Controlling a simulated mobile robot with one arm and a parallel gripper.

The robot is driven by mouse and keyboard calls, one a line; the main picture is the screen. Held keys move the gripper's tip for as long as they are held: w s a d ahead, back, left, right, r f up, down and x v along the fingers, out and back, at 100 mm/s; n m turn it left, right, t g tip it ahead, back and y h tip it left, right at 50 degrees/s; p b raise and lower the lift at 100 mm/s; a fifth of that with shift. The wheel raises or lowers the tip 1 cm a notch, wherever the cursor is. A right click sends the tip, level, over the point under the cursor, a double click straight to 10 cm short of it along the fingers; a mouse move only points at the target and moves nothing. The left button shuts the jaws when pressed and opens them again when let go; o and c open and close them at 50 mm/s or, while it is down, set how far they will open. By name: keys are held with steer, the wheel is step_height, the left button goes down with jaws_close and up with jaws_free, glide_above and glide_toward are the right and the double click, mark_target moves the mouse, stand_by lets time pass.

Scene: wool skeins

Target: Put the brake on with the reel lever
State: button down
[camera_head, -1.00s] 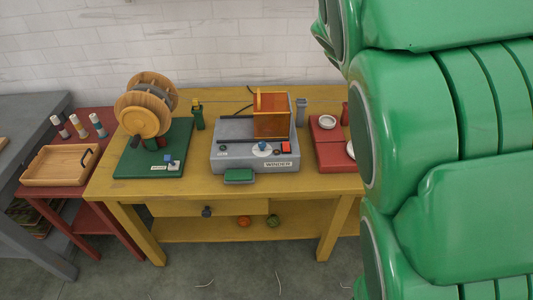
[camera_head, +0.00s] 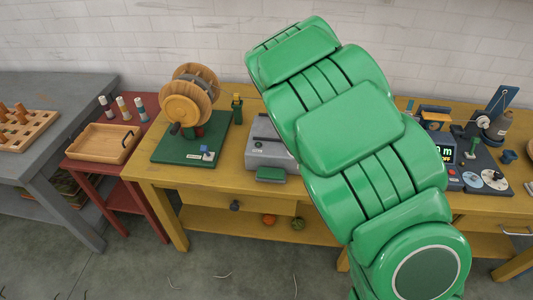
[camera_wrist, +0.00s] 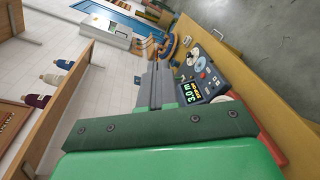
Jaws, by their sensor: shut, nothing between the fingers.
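The wooden reel (camera_head: 188,100) stands on a dark green base (camera_head: 172,150) at the left of the yellow table. On the base's front right is a small blue lever (camera_head: 204,149) on a pale plate with a label; its exact position is too small to read. My green arm covers the middle of the head view, and my gripper is hidden there. In the wrist view my gripper (camera_wrist: 157,84) shows as grey fingers closed together with nothing between them. It is not near the reel in that view; a device with a lit display (camera_wrist: 193,92) lies beyond the fingers.
The grey winder (camera_head: 265,148) is right of the reel, partly behind my arm. A green bottle-like item (camera_head: 237,108) stands between them. A wooden tray (camera_head: 103,144) sits on the red table at left. A display device (camera_head: 445,153) and tools stand at right. The air before the reel is clear.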

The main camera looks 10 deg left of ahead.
steer(key=w+a+f+n+t+h, duration=0.1)
steer(key=w+a+f+n+t, duration=0.25)
steer(key=a, duration=0.45)
steer(key=w+a+f+n+t+h, duration=0.2)
steer(key=w+a+n+t, duration=0.15)
steer(key=a, duration=0.35)
steer(key=n+t+y, duration=1.6)
steer(key=n+y, duration=0.3)
steer(key=n, duration=0.3)
glide_toward(203, 152)
steer(key=v, duration=0.7)
steer(key=shift+s+d, duration=0.2)
steer(key=shift+w+r, duration=0.1)
steer(key=x, duration=1.4)
steer(key=shift+a, duration=0.1)
